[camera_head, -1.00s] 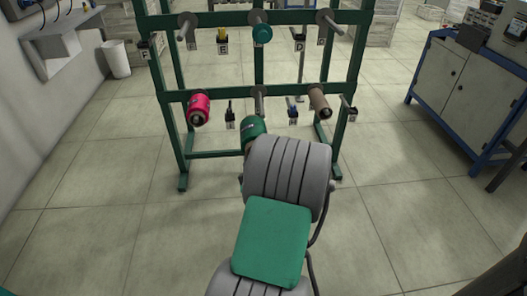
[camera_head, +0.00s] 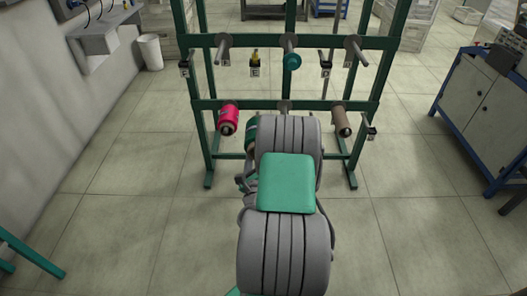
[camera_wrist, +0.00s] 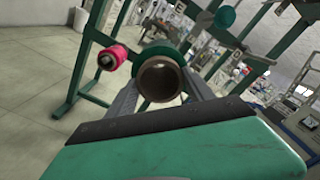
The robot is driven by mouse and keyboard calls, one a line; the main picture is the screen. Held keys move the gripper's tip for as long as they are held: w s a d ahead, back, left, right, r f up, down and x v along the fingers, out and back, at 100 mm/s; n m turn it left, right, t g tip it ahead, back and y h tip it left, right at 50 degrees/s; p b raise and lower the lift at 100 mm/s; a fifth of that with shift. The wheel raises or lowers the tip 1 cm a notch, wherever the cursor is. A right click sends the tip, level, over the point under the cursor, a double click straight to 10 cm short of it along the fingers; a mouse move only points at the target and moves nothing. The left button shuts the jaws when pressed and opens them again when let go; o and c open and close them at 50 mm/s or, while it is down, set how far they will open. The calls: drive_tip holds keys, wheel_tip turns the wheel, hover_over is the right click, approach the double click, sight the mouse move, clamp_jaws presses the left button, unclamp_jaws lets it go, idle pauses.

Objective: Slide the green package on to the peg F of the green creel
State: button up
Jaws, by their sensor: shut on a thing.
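The green package (camera_head: 251,128) shows in the head view in front of the lower part of the green creel (camera_head: 240,104), partly hidden by my arm. In the wrist view the brown end of its tube (camera_wrist: 159,79) faces the camera, with its green body behind. My gripper (camera_wrist: 160,88) is shut on the package; its fingers lie on both sides of it. Peg F (camera_head: 220,52), at the creel's upper left by a small label plate (camera_head: 185,71), is bare. The held package is lower than this peg and apart from it.
A pink package (camera_head: 228,119) sits on the lower left peg, a brown one (camera_head: 342,121) on the lower right. A teal package (camera_head: 291,61) is on the upper middle peg. The upper right peg (camera_head: 356,50) is bare. A blue-framed cabinet (camera_head: 478,95) stands right. Floor in front is open.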

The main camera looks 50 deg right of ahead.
drive_tip(key=r+p, duration=0.1)
drive_tip(key=p, duration=0.1)
drive_tip(key=w+a+r+p, duration=0.1)
drive_tip(key=r+p, duration=0.1)
drive_tip(key=w+a+r+p, duration=0.1)
drive_tip(key=p, duration=0.1)
drive_tip(key=shift+w+r, duration=0.15)
drive_tip(key=shift+r, duration=0.2)
drive_tip(key=shift+w+a+r+p, duration=0.15)
drive_tip(key=shift+a+p, duration=0.1)
drive_tip(key=shift+p, duration=0.2)
drive_tip(key=shift+w, duration=0.1)
drive_tip(key=w+a+r+p, duration=0.4)
drive_tip(key=r+p, duration=0.2)
drive_tip(key=p, duration=0.3)
drive_tip(key=w+a+r+p, duration=0.4)
drive_tip(key=r+p, duration=0.3)
drive_tip(key=p, duration=0.1)
drive_tip(key=shift+r+p, duration=0.25)
drive_tip(key=shift+p, duration=0.15)
